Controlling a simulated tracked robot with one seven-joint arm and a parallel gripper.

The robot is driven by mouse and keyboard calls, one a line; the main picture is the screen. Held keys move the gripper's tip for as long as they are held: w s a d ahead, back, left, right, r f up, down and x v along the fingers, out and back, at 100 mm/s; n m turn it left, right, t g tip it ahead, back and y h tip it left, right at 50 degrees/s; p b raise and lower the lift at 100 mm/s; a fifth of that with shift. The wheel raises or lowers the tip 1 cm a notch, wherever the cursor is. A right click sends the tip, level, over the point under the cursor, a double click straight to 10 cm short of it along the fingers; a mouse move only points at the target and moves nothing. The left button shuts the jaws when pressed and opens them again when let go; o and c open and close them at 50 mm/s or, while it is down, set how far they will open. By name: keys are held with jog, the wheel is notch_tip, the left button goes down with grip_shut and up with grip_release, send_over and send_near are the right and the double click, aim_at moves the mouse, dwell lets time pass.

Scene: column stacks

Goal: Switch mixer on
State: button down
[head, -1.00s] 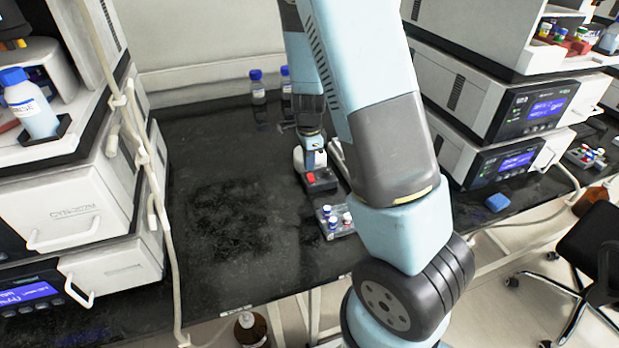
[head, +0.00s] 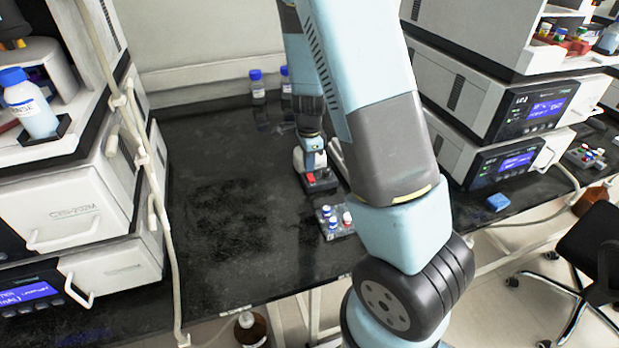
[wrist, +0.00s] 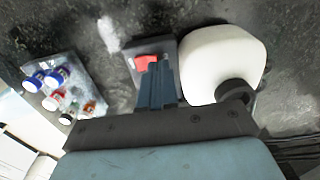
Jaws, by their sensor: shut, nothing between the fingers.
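The mixer has a white rounded body (wrist: 222,62) and a grey base (wrist: 131,56) with a red switch (wrist: 147,61). In the head view the red switch (head: 309,178) shows on the dark base, low in front of my arm. My gripper (wrist: 158,66) is shut and empty, with its fingertips at the right edge of the red switch in the wrist view. In the head view my gripper (head: 311,168) is just above the switch. I cannot tell whether the tips touch it. Part of the mixer is hidden behind my arm.
A rack of small capped vials (head: 334,221) stands just in front of the mixer. Two blue-capped bottles (head: 257,87) stand at the back. Stacked instruments (head: 80,205) flank the black bench (head: 225,215) left and right. The bench's left-middle is clear.

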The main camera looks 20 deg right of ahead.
aim_at(309, 174)
jog(key=shift+f, duration=0.75)
dwell(0.5)
jog(key=shift+r, duration=2.55)
jog(key=shift+s+a+r, duration=0.1)
jog(key=shift+r, duration=0.35)
jog(key=s+r+n+t, duration=0.2)
jog(key=s+r+n, duration=0.7)
jog(key=s+r, duration=0.3)
jog(key=s+r+n+t, duration=0.3)
jog(key=s+r+n, duration=0.6)
jog(key=r, duration=0.7)
jog(key=s, duration=0.2)
jog(key=shift+s+r+t, duration=0.2)
jog(key=shift+s+t, duration=0.1)
jog(key=shift+s, duration=0.1)
